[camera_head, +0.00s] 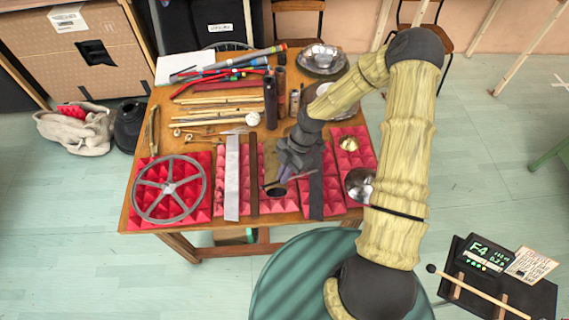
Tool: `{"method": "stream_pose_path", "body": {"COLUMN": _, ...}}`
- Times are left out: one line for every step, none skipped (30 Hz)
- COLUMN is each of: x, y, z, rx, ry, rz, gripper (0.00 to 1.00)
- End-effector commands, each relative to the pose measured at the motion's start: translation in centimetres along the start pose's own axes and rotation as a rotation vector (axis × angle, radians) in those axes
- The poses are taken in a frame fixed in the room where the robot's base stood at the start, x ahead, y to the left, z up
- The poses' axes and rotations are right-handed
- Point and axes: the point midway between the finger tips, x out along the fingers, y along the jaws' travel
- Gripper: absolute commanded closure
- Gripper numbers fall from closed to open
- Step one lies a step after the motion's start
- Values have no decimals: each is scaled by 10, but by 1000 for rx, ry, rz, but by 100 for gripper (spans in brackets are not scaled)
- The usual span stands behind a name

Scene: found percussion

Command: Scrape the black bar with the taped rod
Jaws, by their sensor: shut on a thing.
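The black bar (317,192) lies lengthwise on red pyramid foam at the front right of the wooden table, partly hidden at its far end by my arm. My gripper (286,177) is over the foam just left of the black bar, pointing down. It is shut on a thin rod, the taped rod (303,175), whose visible end reaches right towards the bar. I cannot tell whether the rod touches the bar. The tape is too small to make out, and the rest of the rod is hidden by the gripper.
A pale metal bar (232,180) and a brown bar (253,180) lie left of my gripper. A spoked wheel (169,189) is further left. A metal bowl (359,184) and a small brass bowl (348,143) stand right. Sticks and tubes crowd the back.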

Motion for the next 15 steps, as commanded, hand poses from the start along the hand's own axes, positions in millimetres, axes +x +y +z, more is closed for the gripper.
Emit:
{"method": "stream_pose_path", "body": {"x": 2, "y": -6, "z": -3, "rx": 0, "ry": 0, "rz": -2, "gripper": 100}}
{"method": "stream_pose_path", "body": {"x": 3, "y": -9, "z": -5, "rx": -1, "ry": 0, "rz": -2, "gripper": 100}}
{"method": "stream_pose_path", "body": {"x": 5, "y": -13, "z": -8, "rx": -1, "ry": 0, "rz": -2, "gripper": 100}}
{"method": "stream_pose_path", "body": {"x": 6, "y": -16, "z": -10, "rx": 0, "ry": 0, "rz": -2, "gripper": 100}}
{"method": "stream_pose_path", "body": {"x": 7, "y": -19, "z": -12, "rx": 1, "ry": 0, "rz": -1, "gripper": 100}}
{"method": "stream_pose_path", "body": {"x": 9, "y": -23, "z": -15, "rx": 1, "ry": 0, "rz": -2, "gripper": 100}}
{"method": "stream_pose_path", "body": {"x": 10, "y": -25, "z": -17, "rx": 0, "ry": -1, "rz": -1, "gripper": 100}}
{"method": "stream_pose_path", "body": {"x": 11, "y": -29, "z": -19, "rx": 0, "ry": -1, "rz": -2, "gripper": 100}}
{"method": "stream_pose_path", "body": {"x": 13, "y": -32, "z": -22, "rx": -1, "ry": -1, "rz": -1, "gripper": 100}}
{"method": "stream_pose_path", "body": {"x": 14, "y": -34, "z": -23, "rx": 0, "ry": -1, "rz": -1, "gripper": 100}}
{"method": "stream_pose_path", "body": {"x": 14, "y": -36, "z": -24, "rx": 0, "ry": -1, "rz": -1, "gripper": 100}}
{"method": "stream_pose_path", "body": {"x": 15, "y": -37, "z": -25, "rx": 0, "ry": -1, "rz": 0, "gripper": 100}}
{"method": "stream_pose_path", "body": {"x": 15, "y": -37, "z": -26, "rx": 0, "ry": -1, "rz": 1, "gripper": 100}}
{"method": "stream_pose_path", "body": {"x": 15, "y": -37, "z": -26, "rx": 0, "ry": -1, "rz": 1, "gripper": 100}}
{"method": "stream_pose_path", "body": {"x": 15, "y": -37, "z": -26, "rx": 0, "ry": -1, "rz": 1, "gripper": 100}}
